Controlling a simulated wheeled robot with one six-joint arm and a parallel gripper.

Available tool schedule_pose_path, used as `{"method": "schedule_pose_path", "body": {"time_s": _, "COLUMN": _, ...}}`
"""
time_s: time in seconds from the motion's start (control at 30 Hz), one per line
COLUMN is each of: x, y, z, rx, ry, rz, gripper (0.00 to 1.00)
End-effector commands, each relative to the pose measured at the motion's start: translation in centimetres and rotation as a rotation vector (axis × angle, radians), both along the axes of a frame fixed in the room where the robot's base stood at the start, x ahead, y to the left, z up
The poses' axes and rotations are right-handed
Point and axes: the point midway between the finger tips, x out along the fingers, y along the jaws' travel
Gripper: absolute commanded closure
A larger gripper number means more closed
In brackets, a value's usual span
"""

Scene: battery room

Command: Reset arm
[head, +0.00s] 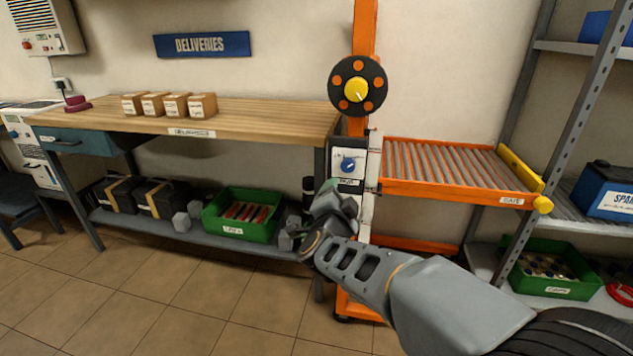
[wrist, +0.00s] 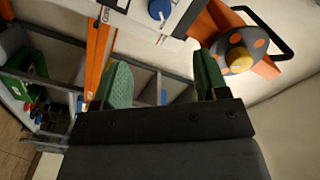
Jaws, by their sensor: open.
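My gripper (wrist: 164,72) is open and empty in the wrist view, its two green fingers wide apart. Past the fingers are a pale panel with a blue knob (wrist: 160,9) and, at the right, a dark disc with orange dots and a yellow knob (wrist: 238,60). In the head view my arm reaches in from the lower right, folded at the wrist. Its end, with a bit of green, is just below the panel with the blue knob (head: 347,166). The fingertips are hard to make out there, and I cannot tell whether they touch the orange stand.
An orange roller conveyor (head: 440,190) is right of the stand. A workbench (head: 250,112) with several small boxes (head: 168,104) is at the left. Green crates sit on the lower shelf (head: 240,212) and right rack (head: 548,268). The tiled floor at lower left is clear.

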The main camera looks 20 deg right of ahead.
Motion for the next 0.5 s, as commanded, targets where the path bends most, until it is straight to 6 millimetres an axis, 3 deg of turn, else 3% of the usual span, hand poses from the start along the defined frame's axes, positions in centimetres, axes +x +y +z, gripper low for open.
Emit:
{"method": "schedule_pose_path", "body": {"time_s": 0.17, "x": 0.1, "y": 0.3, "z": 1.0, "rx": -0.004, "ry": 0.013, "rz": 0.025, "gripper": 0.33}}
{"method": "schedule_pose_path", "body": {"time_s": 0.37, "x": 0.3, "y": 3.1, "z": 6.1, "rx": -0.056, "ry": 0.144, "rz": 0.235, "gripper": 0.33}}
{"method": "schedule_pose_path", "body": {"time_s": 0.5, "x": -0.9, "y": 5.9, "z": 10.1, "rx": -0.137, "ry": 0.326, "rz": 0.458, "gripper": 0.33}}
